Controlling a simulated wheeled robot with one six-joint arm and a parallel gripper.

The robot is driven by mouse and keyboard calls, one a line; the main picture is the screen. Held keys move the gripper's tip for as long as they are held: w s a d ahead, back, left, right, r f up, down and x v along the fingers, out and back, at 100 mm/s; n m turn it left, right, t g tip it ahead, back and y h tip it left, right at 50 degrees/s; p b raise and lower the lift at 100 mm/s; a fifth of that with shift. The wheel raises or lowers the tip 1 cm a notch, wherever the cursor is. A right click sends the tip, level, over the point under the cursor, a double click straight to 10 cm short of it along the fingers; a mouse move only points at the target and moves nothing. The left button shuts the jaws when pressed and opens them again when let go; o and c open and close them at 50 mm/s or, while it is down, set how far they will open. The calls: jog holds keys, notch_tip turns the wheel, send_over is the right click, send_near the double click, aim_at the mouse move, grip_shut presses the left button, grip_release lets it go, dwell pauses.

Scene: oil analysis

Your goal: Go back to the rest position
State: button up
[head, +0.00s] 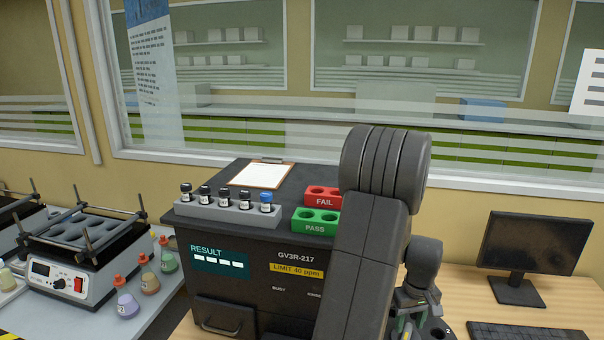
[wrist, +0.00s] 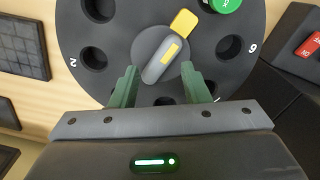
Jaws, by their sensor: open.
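My gripper (wrist: 161,88) is open in the wrist view, its two green fingers spread apart with nothing between them. It is over a round dark carousel (wrist: 119,62) with numbered holes and a grey central knob (wrist: 162,60) with a yellow mark. A green-capped vial (wrist: 225,3) sits in one hole at the top edge of the wrist view. In the head view my gripper (head: 408,326) is low, right of the analyser (head: 235,285), and partly cut off by the bottom edge. Whether the fingers touch the carousel is hard to tell.
On the analyser stand a grey rack (head: 228,217) with several vials, a clipboard (head: 261,174), a red FAIL block (head: 322,196) and a green PASS block (head: 314,221). A monitor (head: 531,243) and keyboard (head: 526,332) are at right. A shaker (head: 85,250) and flasks (head: 127,305) are at left.

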notch_tip(320, 180, up, 10)
dwell(0.4)
jog(key=shift+a, duration=0.1)
